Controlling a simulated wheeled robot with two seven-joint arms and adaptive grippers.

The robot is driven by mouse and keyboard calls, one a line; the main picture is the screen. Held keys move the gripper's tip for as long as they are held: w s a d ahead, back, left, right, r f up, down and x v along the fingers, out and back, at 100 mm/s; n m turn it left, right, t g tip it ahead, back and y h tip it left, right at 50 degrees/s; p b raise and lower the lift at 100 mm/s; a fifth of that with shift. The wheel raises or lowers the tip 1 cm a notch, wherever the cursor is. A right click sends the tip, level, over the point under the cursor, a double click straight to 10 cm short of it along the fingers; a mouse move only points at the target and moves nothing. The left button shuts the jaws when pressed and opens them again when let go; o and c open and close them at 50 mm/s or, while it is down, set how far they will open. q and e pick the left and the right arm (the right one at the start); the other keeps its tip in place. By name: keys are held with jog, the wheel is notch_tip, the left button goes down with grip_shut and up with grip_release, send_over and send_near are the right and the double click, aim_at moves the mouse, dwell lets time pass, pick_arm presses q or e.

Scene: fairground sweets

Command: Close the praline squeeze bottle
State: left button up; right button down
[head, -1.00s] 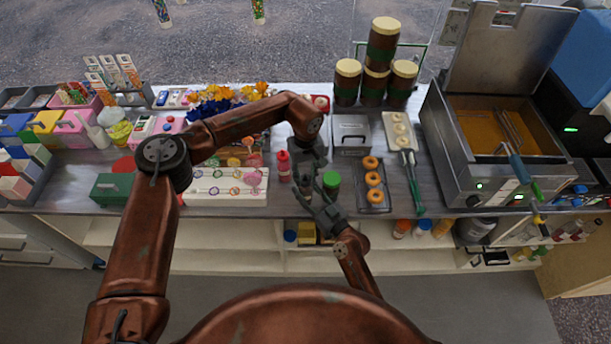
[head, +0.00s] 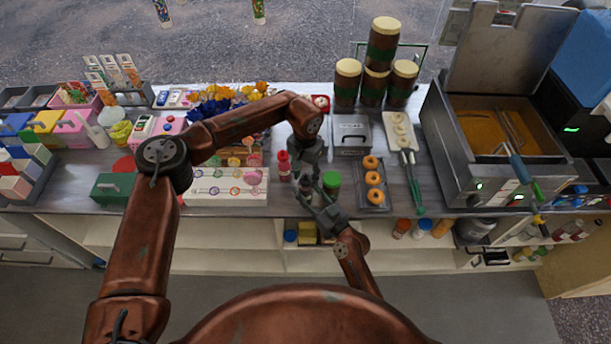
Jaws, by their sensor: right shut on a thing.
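My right gripper (head: 312,193) reaches up from the front edge of the counter and is shut on a slim upright thing, seemingly the praline squeeze bottle. That thing is almost wholly hidden by the fingers and by my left gripper. My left gripper (head: 309,177) points down just above it, at its top. I cannot tell whether the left fingers are open or shut, or whether they touch a cap. A green-lidded jar (head: 332,180) stands close to the right of the grippers. A red bottle (head: 284,165) stands to their left.
A tray of ring doughnuts (head: 374,197) lies right of the grippers, with a grey box (head: 350,135) behind. A white lollipop board (head: 226,199) lies to the left. The fryer (head: 463,170) stands far right. Little counter is free around the grippers.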

pick_arm(q)
jog(key=shift+o, duration=0.8)
jog(key=shift+r, duration=2.25)
